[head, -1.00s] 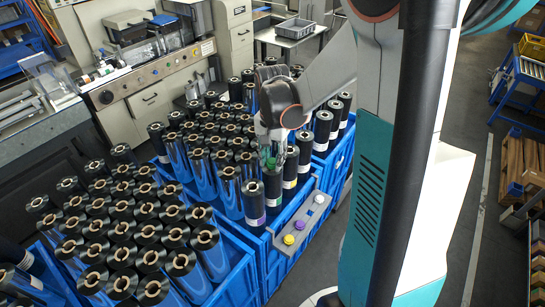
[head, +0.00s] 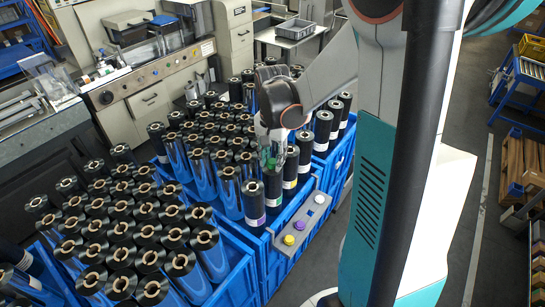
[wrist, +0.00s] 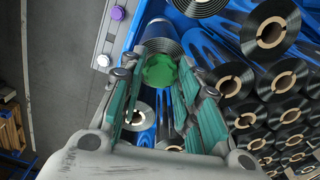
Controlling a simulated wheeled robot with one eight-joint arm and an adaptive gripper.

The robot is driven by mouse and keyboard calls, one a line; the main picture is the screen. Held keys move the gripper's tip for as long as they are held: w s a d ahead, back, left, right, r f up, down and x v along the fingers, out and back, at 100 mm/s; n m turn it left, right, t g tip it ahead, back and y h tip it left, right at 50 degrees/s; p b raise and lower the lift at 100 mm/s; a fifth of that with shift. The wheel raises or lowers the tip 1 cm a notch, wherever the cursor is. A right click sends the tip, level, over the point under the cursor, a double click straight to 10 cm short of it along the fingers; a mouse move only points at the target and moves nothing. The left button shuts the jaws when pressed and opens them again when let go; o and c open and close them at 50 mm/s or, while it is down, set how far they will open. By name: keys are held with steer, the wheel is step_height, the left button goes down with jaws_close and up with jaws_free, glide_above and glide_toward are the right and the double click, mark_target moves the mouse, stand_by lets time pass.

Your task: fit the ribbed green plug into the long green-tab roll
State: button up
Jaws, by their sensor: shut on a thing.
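My gripper (head: 271,150) is shut on the green plug (wrist: 158,72), which sits between its fingertips in the wrist view (wrist: 160,85). In the head view a bit of the green plug (head: 270,163) shows below the fingers. The gripper is over the front row of dark rolls in a blue crate. A dark roll (head: 272,188) stands beneath it; its top is hidden in the head view. In the wrist view a roll end (wrist: 163,46) shows just beyond the plug.
A grey holder (head: 301,222) on the front edge of the blue crate (head: 262,262) carries a yellow plug (head: 289,240), a purple plug (head: 299,225) and a white plug (head: 319,198). Many upright rolls stand close around the gripper.

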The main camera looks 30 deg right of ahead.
mark_target(272, 161)
steer(key=shift+f+b, duration=0.4)
steer(key=shift+f, duration=0.15)
steer(key=o, duration=0.4)
steer(key=shift+o, duration=0.2)
steer(key=shift+r, duration=0.1)
step_height(272, 161, up, 11)
steer(key=p, duration=0.7)
steer(key=shift+a, duration=0.1)
stand_by(0.6)
